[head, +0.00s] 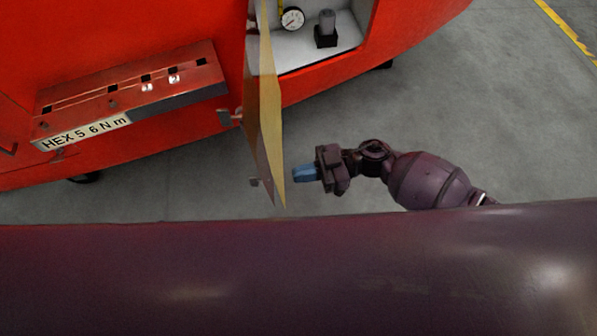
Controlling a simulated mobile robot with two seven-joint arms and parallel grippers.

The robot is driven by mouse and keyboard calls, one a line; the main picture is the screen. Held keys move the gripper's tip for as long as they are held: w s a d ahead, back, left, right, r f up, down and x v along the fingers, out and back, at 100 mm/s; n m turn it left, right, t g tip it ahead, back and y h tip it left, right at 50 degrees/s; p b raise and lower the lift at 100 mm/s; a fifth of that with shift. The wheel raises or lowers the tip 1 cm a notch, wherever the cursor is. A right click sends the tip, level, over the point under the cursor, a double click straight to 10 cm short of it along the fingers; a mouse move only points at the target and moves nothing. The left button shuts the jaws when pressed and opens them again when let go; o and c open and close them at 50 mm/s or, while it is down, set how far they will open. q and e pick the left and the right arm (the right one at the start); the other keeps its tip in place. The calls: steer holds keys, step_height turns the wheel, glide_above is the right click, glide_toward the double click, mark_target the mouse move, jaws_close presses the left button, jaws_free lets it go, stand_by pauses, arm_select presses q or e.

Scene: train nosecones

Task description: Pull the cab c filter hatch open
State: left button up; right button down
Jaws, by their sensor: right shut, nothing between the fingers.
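The filter hatch (268,110) stands swung out from the red cab, seen nearly edge-on, with a yellowish inner face. A small latch or knob (254,182) shows near its lower outer corner. Behind it the white-lined compartment (340,42) is exposed, with a round gauge (292,19) and a dark fitting (326,30) inside. My right gripper (304,173) is to the right of the hatch's lower part, its blue fingertips shut and empty, pointing left at the inner face. A small gap appears between fingertips and panel. My left gripper is not in view.
A red ledge (130,92) labelled "HEX 5 6 N m" sticks out from the cab at left, with a small bracket (230,117) beside the hatch. Grey floor (470,110) is clear at right, with a yellow line (568,35) at the far corner. My own dark body fills the bottom.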

steer(key=d, duration=1.2)
steer(key=shift+d+r, duration=0.15)
steer(key=shift+r, duration=0.25)
steer(key=w+r+m+t+h, duration=0.55)
steer(key=w+t, duration=0.65)
steer(key=t, duration=0.4)
steer(key=s+d+f+m+g+h, duration=0.1)
steer(key=s+d+f+m+h, duration=0.5)
steer(key=s, duration=0.5)
steer(key=s+d+f+m+g+h, duration=0.1)
steer(key=s+d+f+m+h, duration=0.4)
steer(key=s, duration=0.6)
steer(key=d+f+m, duration=0.2)
steer(key=shift+s+d+h, duration=0.25)
steer(key=shift+d+h, duration=0.05)
steer(key=shift+h, duration=0.05)
